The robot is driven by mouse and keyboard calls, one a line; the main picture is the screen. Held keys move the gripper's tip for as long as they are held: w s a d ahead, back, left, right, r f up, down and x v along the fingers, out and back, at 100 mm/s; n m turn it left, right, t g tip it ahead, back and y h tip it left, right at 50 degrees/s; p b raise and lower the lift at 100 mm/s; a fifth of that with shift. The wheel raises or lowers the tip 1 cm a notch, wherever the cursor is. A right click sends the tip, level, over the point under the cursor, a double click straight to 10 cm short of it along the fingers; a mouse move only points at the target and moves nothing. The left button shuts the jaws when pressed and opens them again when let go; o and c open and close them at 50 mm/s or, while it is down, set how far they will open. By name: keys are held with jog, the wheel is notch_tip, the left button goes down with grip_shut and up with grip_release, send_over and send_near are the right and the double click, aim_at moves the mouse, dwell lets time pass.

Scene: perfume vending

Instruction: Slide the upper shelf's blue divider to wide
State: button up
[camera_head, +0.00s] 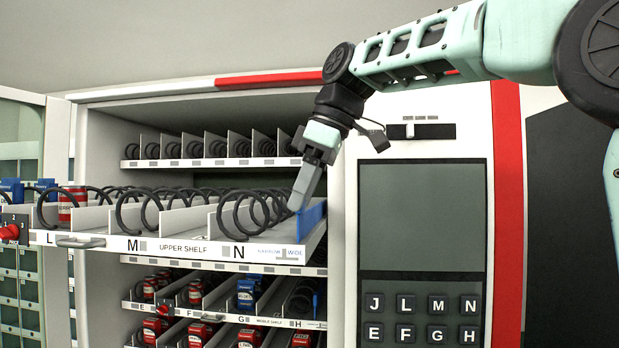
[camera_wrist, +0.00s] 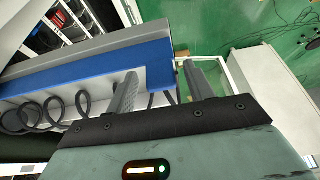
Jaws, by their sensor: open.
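The upper shelf (camera_head: 200,248) is pulled out of the machine, with slots labelled L, M and N on its front. The blue divider (camera_head: 313,216) stands at its right end, beside the N coil; in the wrist view it is a long blue strip (camera_wrist: 95,75). My gripper (camera_head: 298,203) points down at the divider's top from above. In the wrist view my gripper (camera_wrist: 159,70) is open, with one finger over the coil side and the other beyond the strip's end. Contact with the divider cannot be told. The front scale (camera_head: 282,252) reads narrow and wide.
A red knob (camera_head: 9,232) sits at the shelf's left end. Red and blue goods stand in slot L and on the middle shelf (camera_head: 200,313) below. The keypad panel (camera_head: 421,300) is close on the right. Open floor (camera_wrist: 215,30) shows beyond the shelf.

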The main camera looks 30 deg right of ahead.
jog(key=p+v, duration=0.2)
jog(key=v, duration=1.5)
jog(key=shift+r, duration=0.1)
